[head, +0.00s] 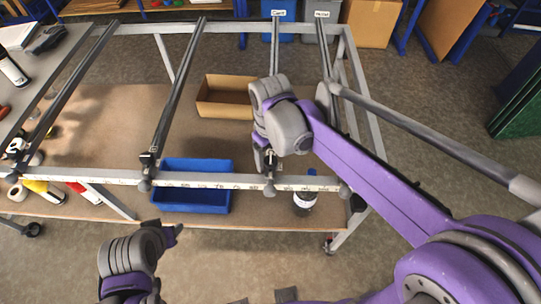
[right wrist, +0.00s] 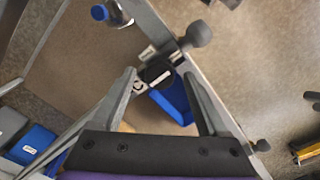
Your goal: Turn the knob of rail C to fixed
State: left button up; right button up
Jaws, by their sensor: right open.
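The rails are dark bars running front to back across a grey frame; the letters on the front bar are too small to read, so I cannot tell which is rail C. My right gripper (head: 268,163) is over the front end of one rail (head: 275,45), just above its grey knob (head: 269,190). In the right wrist view the open fingers (right wrist: 159,76) stand either side of a dark clamp piece (right wrist: 157,71) with a pale mark; a round grey knob (right wrist: 198,34) is beyond it. I cannot tell the knob's setting. My left gripper (head: 172,229) is low in front of the frame, its fingers unclear.
Another rail with a knob (head: 146,184) is to the left. The floor in front of the frame is mostly clear.

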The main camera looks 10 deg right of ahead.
grip_shut()
dwell(0.5)
jog(key=shift+m, duration=0.3)
jog(key=m, duration=0.3)
jog(key=shift+f+m+b, duration=0.1)
jog(key=shift+m+b, duration=0.2)
jog(key=m, duration=0.9)
jog(key=shift+b, duration=0.4)
jog(key=m, duration=0.4)
jog(key=shift+m, duration=0.3)
